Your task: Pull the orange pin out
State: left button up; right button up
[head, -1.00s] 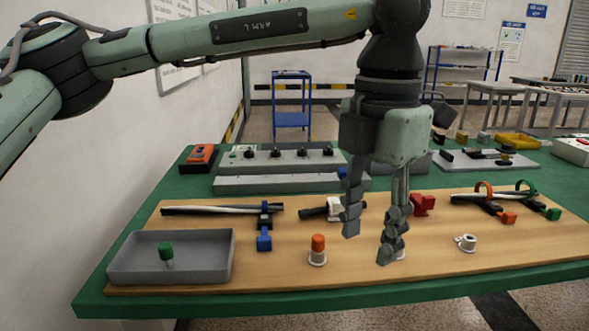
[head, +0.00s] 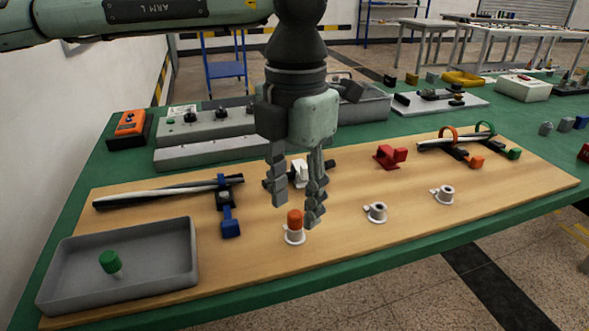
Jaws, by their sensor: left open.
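The orange pin (head: 295,218) stands upright in a white round socket (head: 294,236) near the front edge of the wooden board. Its orange head shows; its lower part is hidden in the socket. My left gripper (head: 296,207) points down with its fingers apart, one on each side above the pin's head in the picture. I cannot tell how far it is above or behind the head. Nothing is between the fingers that I can see. My right gripper is not in view.
A grey tray (head: 60,262) at the left holds a green pin (head: 110,262). Two empty white sockets (head: 377,212) sit to the right. A blue-handled clamp (head: 230,222), a red clamp (head: 390,156) and cable bundles lie on the wooden board (head: 260,265).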

pick_arm(q)
jog(key=shift+f, duration=1.05)
grip_shut()
